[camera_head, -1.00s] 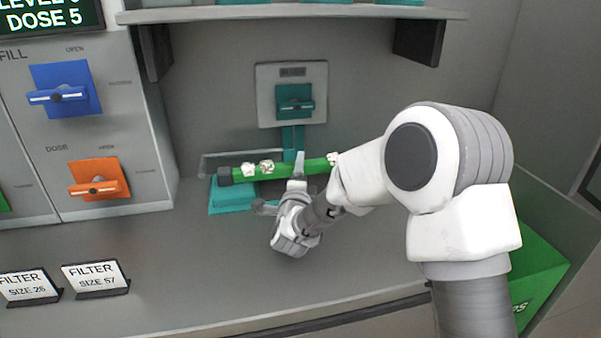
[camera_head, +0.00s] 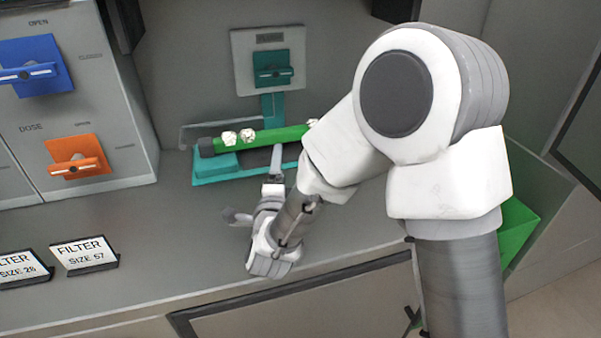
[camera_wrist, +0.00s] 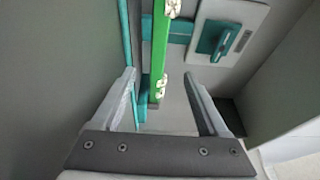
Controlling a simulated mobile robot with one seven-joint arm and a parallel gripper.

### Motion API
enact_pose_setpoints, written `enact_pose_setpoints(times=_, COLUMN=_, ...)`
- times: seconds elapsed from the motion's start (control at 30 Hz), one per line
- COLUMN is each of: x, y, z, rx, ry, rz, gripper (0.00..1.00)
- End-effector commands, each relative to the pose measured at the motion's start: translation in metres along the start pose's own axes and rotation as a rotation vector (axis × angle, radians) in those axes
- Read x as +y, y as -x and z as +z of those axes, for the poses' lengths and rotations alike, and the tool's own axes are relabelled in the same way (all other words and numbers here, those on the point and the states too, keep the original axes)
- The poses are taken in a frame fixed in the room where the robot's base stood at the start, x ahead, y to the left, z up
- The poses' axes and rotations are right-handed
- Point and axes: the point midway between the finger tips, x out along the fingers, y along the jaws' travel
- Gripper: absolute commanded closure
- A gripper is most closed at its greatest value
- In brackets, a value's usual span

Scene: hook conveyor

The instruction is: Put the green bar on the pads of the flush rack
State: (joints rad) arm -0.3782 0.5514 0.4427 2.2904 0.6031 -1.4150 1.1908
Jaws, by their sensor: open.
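The green bar (camera_head: 262,139) has a dark end cap and white lumps along it. It lies across the teal flush rack (camera_head: 217,175) at the back of the counter, its right part hidden by my arm. The bar also shows in the wrist view (camera_wrist: 161,55), with the teal rack (camera_wrist: 142,126) under it. My gripper (camera_head: 262,180) is open and in front of the rack, apart from the bar. In the wrist view, my fingers (camera_wrist: 164,100) stand wide apart with the bar's near end seen between them and nothing gripped. I cannot tell how the bar meets the pads.
A grey plate with a teal handle (camera_head: 272,68) is on the wall above the rack. Blue (camera_head: 30,70) and orange (camera_head: 75,165) handles are on the left cabinet. Filter signs (camera_head: 84,254) stand at front left. A green bin (camera_head: 518,225) is at right. The middle counter is clear.

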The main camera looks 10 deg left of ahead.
Motion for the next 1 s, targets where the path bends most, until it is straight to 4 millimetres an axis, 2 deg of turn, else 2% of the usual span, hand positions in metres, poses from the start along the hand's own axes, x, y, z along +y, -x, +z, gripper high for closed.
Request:
enact_pose_setpoints(times=0.27, x=-0.002, y=0.001, z=-0.001, rx=-0.004, ry=0.007, rz=0.003, gripper=0.23)
enact_pose_setpoints(times=0.47, x=-0.02, y=-0.005, z=-0.011, rx=-0.054, ry=0.112, rz=0.055, gripper=0.23)
enact_pose_setpoints(times=0.63, x=-0.043, y=-0.004, z=-0.032, rx=-0.139, ry=0.31, rz=0.149, gripper=0.23)
enact_pose_setpoints(times=0.77, x=-0.057, y=0.008, z=-0.052, rx=-0.206, ry=0.475, rz=0.227, gripper=0.23)
enact_pose_setpoints(times=1.0, x=-0.074, y=0.051, z=-0.101, rx=-0.322, ry=0.776, rz=0.387, gripper=0.23)
